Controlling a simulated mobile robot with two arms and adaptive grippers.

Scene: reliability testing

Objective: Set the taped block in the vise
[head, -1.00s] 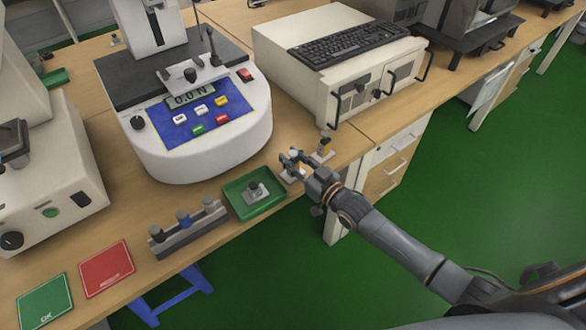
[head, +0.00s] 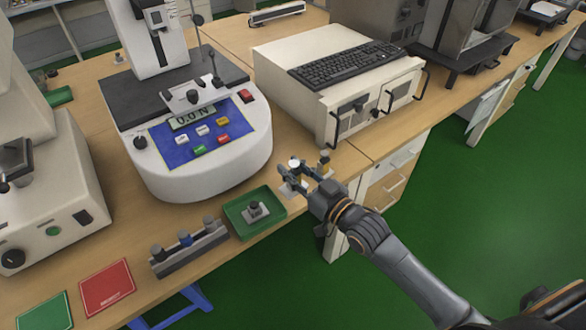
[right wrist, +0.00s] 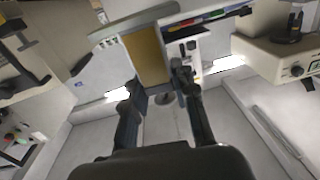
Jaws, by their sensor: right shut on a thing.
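My right gripper (head: 300,175) reaches over the bench's front edge, right of the green tray. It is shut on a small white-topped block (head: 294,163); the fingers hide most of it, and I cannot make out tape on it. A pale pad lies below it; I cannot tell whether they touch. My right gripper's fingers (right wrist: 155,90) also show in the right wrist view, where the held piece is hard to tell. A silver vise-like fixture (head: 187,94) with black knobs sits on the tester's dark platform. My left gripper is out of view.
A small yellow and dark piece (head: 325,161) stands just right of the gripper. The green tray (head: 235,215) holds a grey piece. A rack (head: 187,250), a red card (head: 107,288) and a green card (head: 45,312) lie left. The white tester (head: 205,175) stands behind.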

